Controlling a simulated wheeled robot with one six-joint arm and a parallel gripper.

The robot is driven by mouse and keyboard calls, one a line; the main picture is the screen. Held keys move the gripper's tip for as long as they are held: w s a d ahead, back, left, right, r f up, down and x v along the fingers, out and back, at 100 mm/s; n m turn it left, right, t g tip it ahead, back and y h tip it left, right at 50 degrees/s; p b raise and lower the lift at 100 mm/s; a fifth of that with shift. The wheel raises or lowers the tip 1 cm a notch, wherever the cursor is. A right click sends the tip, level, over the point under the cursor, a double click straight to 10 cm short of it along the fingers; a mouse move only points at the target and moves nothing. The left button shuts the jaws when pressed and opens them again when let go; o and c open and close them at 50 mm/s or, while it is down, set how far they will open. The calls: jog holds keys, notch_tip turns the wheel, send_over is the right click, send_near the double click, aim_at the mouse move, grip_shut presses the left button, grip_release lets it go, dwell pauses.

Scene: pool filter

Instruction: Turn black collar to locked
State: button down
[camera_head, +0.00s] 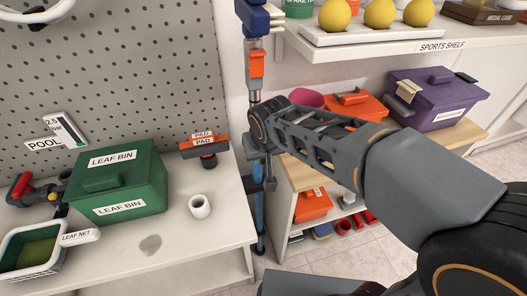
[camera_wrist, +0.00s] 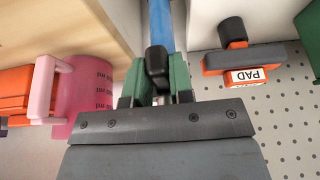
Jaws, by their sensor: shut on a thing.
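A vertical assembly stands against the wall in the head view. It has a blue top fitting (camera_head: 252,17), an orange lever (camera_head: 257,64) below it, and a blue pipe (camera_head: 259,222) at the bottom. The pipe also shows in the wrist view (camera_wrist: 161,22). The black collar (camera_wrist: 157,62), with a part that sticks out, lies between the green-padded fingers of my gripper (camera_wrist: 155,80). My gripper is shut on it. In the head view my arm hides most of the collar, and its lock marks cannot be made out.
The left bench holds a green leaf bin (camera_head: 117,178), a white cup (camera_head: 200,206) and an orange-black pad tool (camera_head: 204,149). Right of the pipe, a wooden-topped shelf (camera_head: 440,145) holds a pink cup (camera_wrist: 86,95), an orange box (camera_head: 353,106) and a purple box (camera_head: 437,100).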

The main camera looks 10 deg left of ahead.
jog(key=c, duration=1)
grip_release()
jog(key=shift+r, duration=0.15)
jog(key=p+v, duration=0.2)
jog(key=v, duration=1.1)
jog(key=shift+s+d+r, duration=0.15)
jog(key=shift+s+r, duration=0.05)
jog(key=shift+s, duration=0.05)
